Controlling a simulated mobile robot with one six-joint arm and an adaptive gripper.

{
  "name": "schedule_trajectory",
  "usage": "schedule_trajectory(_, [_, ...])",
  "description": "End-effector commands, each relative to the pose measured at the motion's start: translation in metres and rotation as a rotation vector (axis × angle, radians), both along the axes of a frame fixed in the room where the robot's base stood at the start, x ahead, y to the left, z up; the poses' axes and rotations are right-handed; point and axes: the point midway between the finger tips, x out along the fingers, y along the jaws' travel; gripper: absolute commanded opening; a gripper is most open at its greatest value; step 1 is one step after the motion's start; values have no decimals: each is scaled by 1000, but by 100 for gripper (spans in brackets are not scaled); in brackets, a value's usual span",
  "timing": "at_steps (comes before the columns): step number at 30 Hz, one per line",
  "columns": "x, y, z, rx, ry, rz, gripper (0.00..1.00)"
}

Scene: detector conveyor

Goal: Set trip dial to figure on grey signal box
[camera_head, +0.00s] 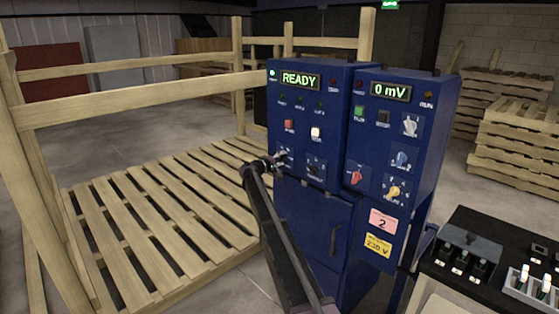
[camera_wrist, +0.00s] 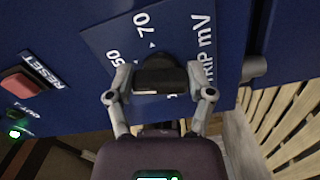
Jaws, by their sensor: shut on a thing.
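The trip dial is a black knob (camera_wrist: 158,66) on a blue plate marked "TRIP mV" in the wrist view. The figures 70 and 50 show beside it; other marks are hidden by the knob and my fingers. A small light mark lies between the knob and the 70; where the knob points is unclear. My gripper (camera_wrist: 159,88) is shut on the knob. In the head view my gripper (camera_head: 273,163) is at the lower left of the left blue cabinet (camera_head: 318,215), over the dial. I cannot make out a grey signal box with a readable figure.
The left display (camera_head: 299,80) reads READY, with a red RESET button (camera_wrist: 27,83) below. The right blue cabinet (camera_head: 440,130) reads 0 mV and carries several knobs, a pink label "2" and a yellow label "230 V". Wooden rails (camera_head: 140,85) stand left; a switch bench (camera_head: 450,285) stands right.

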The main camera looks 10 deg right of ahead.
Motion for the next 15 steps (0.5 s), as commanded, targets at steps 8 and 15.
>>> schedule_trajectory(8, [-1, -5, -1, 109, -151, -9, 21])
schedule_trajectory(15, [-1, -5, -2, 152, -211, -9, 21])
